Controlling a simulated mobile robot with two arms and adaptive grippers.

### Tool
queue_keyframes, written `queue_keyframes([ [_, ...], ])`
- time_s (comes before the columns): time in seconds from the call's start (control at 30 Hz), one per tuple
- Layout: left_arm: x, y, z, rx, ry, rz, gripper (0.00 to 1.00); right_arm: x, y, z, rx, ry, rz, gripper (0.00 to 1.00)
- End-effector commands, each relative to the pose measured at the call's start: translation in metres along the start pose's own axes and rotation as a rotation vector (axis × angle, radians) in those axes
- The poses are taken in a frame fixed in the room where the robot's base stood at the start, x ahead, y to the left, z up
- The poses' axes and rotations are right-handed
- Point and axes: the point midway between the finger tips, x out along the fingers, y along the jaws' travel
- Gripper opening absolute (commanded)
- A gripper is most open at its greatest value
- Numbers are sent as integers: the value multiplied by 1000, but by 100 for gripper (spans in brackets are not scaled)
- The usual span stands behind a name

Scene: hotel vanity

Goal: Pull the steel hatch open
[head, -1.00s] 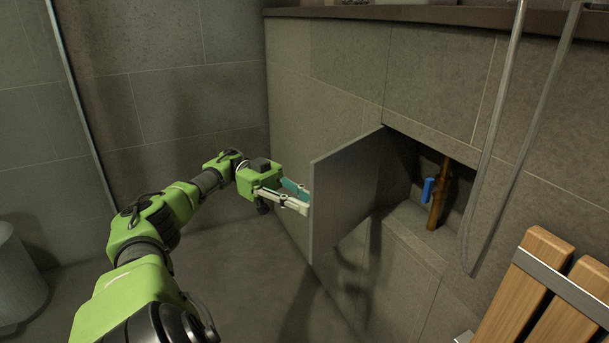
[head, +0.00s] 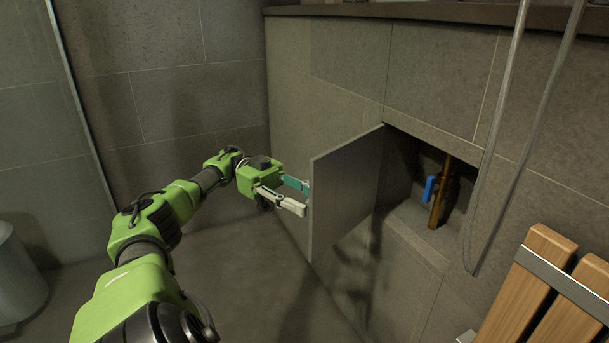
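The steel hatch (head: 346,190) stands swung out from the wall on the left side of a recess, at a wide angle. Inside the recess are a brass pipe (head: 440,195) and a blue valve handle (head: 429,189). My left gripper (head: 306,198) is at the left of the hatch's free edge, with its fingers spread apart and nothing visible between them. The fingertips are very close to the edge; I cannot tell whether they touch it. My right gripper is not in view.
A wooden slatted seat (head: 535,290) is at the lower right. A hose (head: 488,150) hangs in front of the wall right of the recess. A grey bin (head: 18,275) stands at the far left. The floor left of the hatch is clear.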

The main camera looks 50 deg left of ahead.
Motion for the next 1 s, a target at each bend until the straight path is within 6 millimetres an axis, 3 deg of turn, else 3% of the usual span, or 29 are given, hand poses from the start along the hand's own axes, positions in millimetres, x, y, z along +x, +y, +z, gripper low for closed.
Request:
queue_keyframes([
  [0.27,0,0,-9,1,-1,1,34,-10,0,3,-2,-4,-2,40],
  [0.7,0,-1,-88,4,1,1,34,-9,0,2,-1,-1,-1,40],
  [1.0,0,-1,-102,0,0,1,34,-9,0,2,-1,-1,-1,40],
])
